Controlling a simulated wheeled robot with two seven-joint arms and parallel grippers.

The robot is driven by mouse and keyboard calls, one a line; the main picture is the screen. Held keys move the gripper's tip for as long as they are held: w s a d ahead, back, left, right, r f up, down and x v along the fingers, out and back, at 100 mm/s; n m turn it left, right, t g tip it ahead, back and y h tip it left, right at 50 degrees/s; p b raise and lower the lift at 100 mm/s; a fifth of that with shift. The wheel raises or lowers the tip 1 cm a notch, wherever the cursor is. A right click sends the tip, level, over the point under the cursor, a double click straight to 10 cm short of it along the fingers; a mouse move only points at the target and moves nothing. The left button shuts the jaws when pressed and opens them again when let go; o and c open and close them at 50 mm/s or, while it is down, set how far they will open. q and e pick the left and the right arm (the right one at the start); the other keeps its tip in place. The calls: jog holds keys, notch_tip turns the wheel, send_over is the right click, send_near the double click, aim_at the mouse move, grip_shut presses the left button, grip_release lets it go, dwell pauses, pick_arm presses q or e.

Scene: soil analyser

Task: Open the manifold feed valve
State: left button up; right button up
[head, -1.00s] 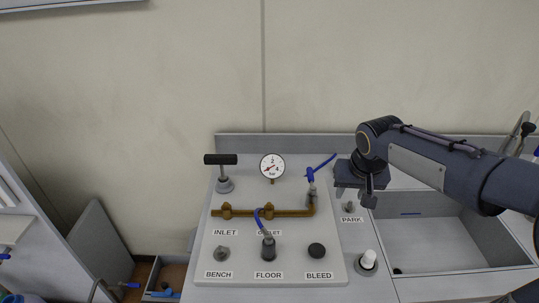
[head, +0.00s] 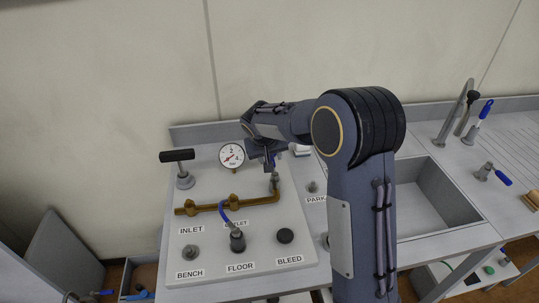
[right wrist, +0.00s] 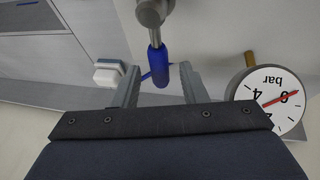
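The manifold is a brass pipe (head: 240,203) on a pale panel, above the INLET and OUTLET labels. A grey valve body (head: 275,181) stands at its right end; my gripper hides most of its blue lever in the head view. My right gripper (head: 269,162) is over this valve. In the right wrist view the fingers (right wrist: 158,70) are apart, and the blue lever (right wrist: 156,62) lies in the gap between them, below the grey stem (right wrist: 152,12). I cannot tell whether a finger touches it. My left gripper is not in view.
A round gauge (head: 231,156) stands close left of my gripper. Left of it is a black T-handle (head: 178,155). A second blue lever (head: 225,212) rises above the FLOOR fitting (head: 237,240). A black BLEED knob (head: 285,236) is in front. A sink (head: 425,200) lies to the right.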

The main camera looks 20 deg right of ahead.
grip_shut()
